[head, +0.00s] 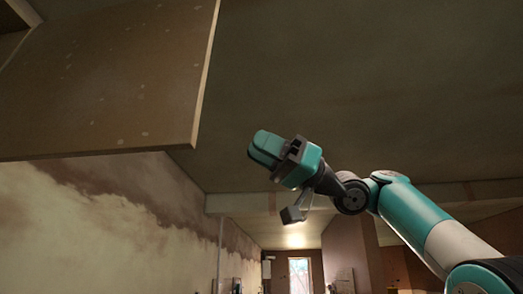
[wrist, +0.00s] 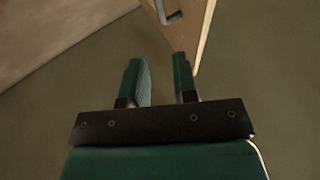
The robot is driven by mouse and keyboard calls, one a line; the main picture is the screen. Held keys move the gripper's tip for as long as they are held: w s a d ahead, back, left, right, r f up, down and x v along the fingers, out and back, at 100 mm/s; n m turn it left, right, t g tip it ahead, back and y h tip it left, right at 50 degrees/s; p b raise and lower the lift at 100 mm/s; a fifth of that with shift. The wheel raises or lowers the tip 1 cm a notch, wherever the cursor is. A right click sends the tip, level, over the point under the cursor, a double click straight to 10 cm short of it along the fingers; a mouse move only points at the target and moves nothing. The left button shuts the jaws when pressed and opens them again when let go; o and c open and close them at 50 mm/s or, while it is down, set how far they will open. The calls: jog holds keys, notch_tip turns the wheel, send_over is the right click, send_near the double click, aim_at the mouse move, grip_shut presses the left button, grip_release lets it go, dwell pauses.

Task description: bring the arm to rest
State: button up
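My arm (head: 415,215) is raised from the lower right of the head view, bent at a dark joint, with its end up in front of the ceiling. My gripper (head: 266,147) points up and left there, below and right of a brown board. In the wrist view my gripper (wrist: 158,65) shows two green fingers with a clear gap between them. Nothing is held in the gap, and the fingers look empty.
The brown board (head: 120,75) hangs at the upper left. A pale-edged panel (wrist: 190,25) with a grey handle-like piece (wrist: 168,14) lies beyond the fingertips. A patchy plaster wall (head: 90,225) stands left. A bright window (head: 299,275) is far off.

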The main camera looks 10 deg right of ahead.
dwell(0.4)
jog(key=w+a+f+m+t+h, duration=0.25)
jog(key=w+f+m+t, duration=0.2)
jog(key=f, duration=0.25)
jog(key=w+a+f+m+t+h, duration=0.2)
jog(key=w+f+m+t+h, duration=0.15)
jog(key=f+m+t, duration=0.3)
jog(key=s+f+g+h, duration=0.2)
jog(key=s+f+h, duration=0.15)
jog(key=f, duration=0.75)
jog(key=s+d+f+g+h, duration=0.3)
jog(key=s+d+f+h, duration=0.1)
jog(key=s+f, duration=0.7)
jog(key=s+d+f+m+g+h, duration=0.1)
jog(key=s+d+f+g+h, duration=0.3)
jog(key=s+f, duration=0.7)
notch_tip(320, 180, down, 6)
jog(key=shift+s+d+r+h, duration=0.1)
jog(key=shift+s+d+h, duration=0.3)
jog(key=shift+d, duration=0.8)
jog(key=shift+w, duration=0.1)
